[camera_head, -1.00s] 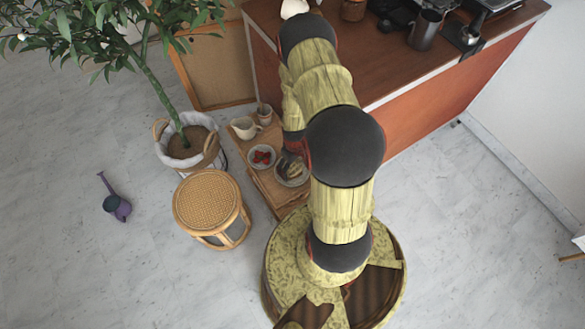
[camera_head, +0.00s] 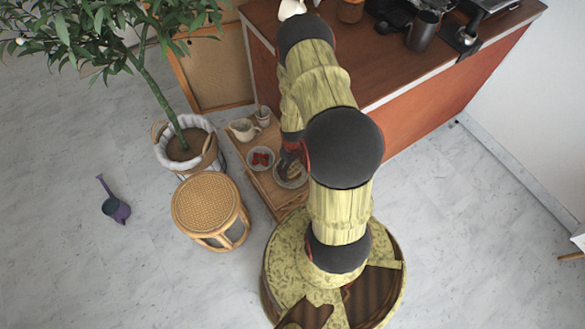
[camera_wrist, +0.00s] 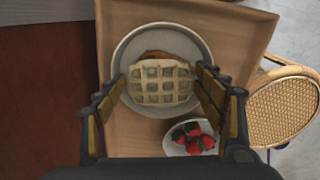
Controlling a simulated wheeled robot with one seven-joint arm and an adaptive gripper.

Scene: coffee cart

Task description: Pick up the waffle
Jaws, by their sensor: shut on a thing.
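The waffle (camera_wrist: 160,84) is pale, with a square grid. In the wrist view it is over a grey plate (camera_wrist: 188,38), and a browner piece shows behind its far edge. My gripper (camera_wrist: 163,82) has one finger on each side of the waffle and is shut on it. I cannot tell whether the waffle still touches the plate. In the head view my gripper (camera_head: 288,160) is low over the plate (camera_head: 292,184), and my arm hides part of it.
The plate is on a wooden tray table (camera_head: 262,181). A bowl of strawberries (camera_head: 260,158), a creamer jug (camera_head: 243,129) and a cup (camera_head: 263,115) stand there too. A wicker stool (camera_head: 208,205) and a potted tree (camera_head: 187,150) are to the left. The counter (camera_head: 400,60) rises behind.

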